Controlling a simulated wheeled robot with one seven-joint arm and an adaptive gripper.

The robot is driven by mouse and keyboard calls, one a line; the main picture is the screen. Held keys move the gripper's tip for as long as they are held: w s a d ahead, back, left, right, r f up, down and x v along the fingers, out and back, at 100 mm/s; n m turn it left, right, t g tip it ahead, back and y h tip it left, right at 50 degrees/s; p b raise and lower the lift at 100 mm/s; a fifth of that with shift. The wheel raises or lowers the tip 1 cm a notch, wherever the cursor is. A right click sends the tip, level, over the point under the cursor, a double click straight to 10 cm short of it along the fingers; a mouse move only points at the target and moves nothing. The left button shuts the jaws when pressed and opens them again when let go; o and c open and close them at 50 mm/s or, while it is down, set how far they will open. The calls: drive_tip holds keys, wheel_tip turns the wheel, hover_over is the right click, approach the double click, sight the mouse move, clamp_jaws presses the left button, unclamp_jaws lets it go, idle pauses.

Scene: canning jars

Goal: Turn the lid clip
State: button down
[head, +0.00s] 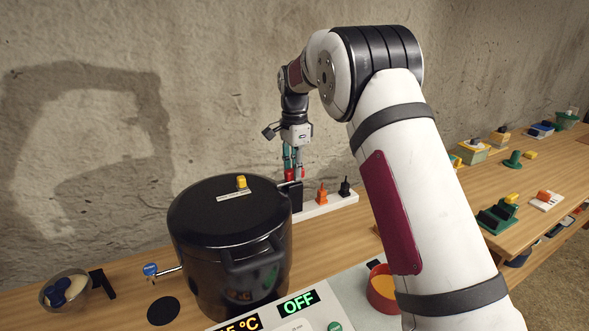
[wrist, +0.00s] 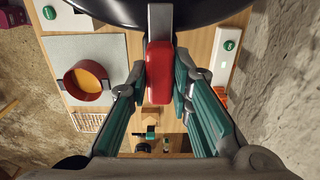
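The red lid clip (wrist: 160,72) sits at the end of a grey metal bar (wrist: 160,22) at the edge of the black pot (head: 228,214). In the wrist view it lies between the fingertips of my gripper (wrist: 161,75), which come close against both sides, so the gripper looks shut on it. In the head view my gripper (head: 293,168) points down beside the pot's far right edge, and a bit of red shows at its tips. Contact is hard to see there. The pot's lid is on and carries a yellow knob (head: 241,182).
A white strip (head: 329,203) with orange and black pieces stands right of the pot. A red bowl (head: 382,290) and a control panel (head: 345,300) are in front on the right. A blue-ended valve (head: 151,270) sticks out left, near a bowl (head: 64,287).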

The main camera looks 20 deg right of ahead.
drive_tip(key=shift+n, duration=0.4)
drive_tip(key=n+b, duration=0.2)
drive_tip(key=shift+n, duration=0.3)
drive_tip(key=n+b, duration=0.3)
drive_tip(key=n, duration=0.2)
drive_tip(key=shift+d+n, duration=0.1)
drive_tip(key=shift+n, duration=0.2)
drive_tip(key=n+b, duration=0.1)
drive_tip(key=n, duration=0.3)
drive_tip(key=shift+s, duration=0.1)
drive_tip(key=shift+d+n+b, duration=0.1)
drive_tip(key=shift+n+b, duration=0.35)
drive_tip(key=shift+n, duration=2.05)
drive_tip(key=c, duration=1.4)
unclamp_jaws()
drive_tip(key=shift+c, duration=0.2)
